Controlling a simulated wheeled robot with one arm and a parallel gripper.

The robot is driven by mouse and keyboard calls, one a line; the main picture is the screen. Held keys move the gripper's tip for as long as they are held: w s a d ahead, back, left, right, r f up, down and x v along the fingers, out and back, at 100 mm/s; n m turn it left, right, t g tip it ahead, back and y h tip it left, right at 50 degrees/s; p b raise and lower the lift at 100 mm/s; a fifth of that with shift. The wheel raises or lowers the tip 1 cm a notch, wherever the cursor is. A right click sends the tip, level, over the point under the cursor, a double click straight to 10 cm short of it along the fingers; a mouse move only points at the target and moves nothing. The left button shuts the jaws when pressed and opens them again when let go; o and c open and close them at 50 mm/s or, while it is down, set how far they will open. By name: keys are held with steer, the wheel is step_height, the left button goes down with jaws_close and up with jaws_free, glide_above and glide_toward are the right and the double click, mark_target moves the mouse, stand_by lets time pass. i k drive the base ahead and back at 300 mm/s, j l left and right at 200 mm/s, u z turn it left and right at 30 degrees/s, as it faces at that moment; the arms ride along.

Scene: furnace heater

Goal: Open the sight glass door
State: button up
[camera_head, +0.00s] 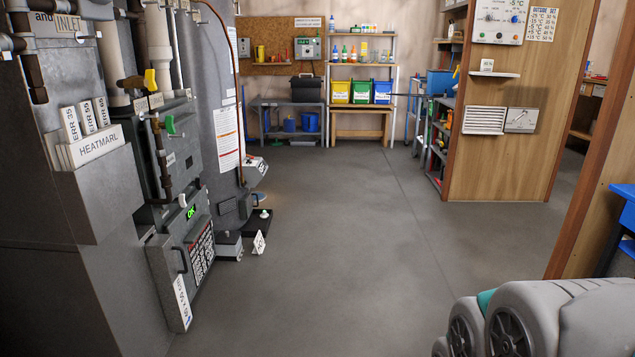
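The grey furnace heater (95,205) stands along the left side, seen at an angle. Its front has an upper grey panel (187,150) with a green lever (170,124) and brown pipes before it. Below is a protruding panel (165,262) with a dark handle, a small lit green display (191,212) and rows of labels. I cannot tell which part is the sight glass door, or whether it is open or shut. My gripper is not in view; grey rounded parts of my arm show at the bottom right.
A grey cylindrical tank (222,90) stands behind the furnace, with small items on the floor beside it. The concrete floor (320,270) in the middle is clear. A wooden partition (485,165) and a blue-topped bench (622,190) are on the right. Shelves with colored bins (361,91) stand at the back.

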mark_target(249, 201)
steer(key=i, duration=2.1)
steer(key=i+u, duration=0.1)
steer(key=i, duration=0.4)
steer(key=i+l+u, duration=0.1)
steer(key=i, duration=0.45)
steer(key=i+l+u, duration=0.1)
steer(key=i, duration=0.4)
steer(key=i+l+u, duration=0.1)
steer(key=i, duration=0.4)
steer(key=i+l+u, duration=0.35)
steer(key=i, duration=0.3)
steer(key=l, duration=0.05)
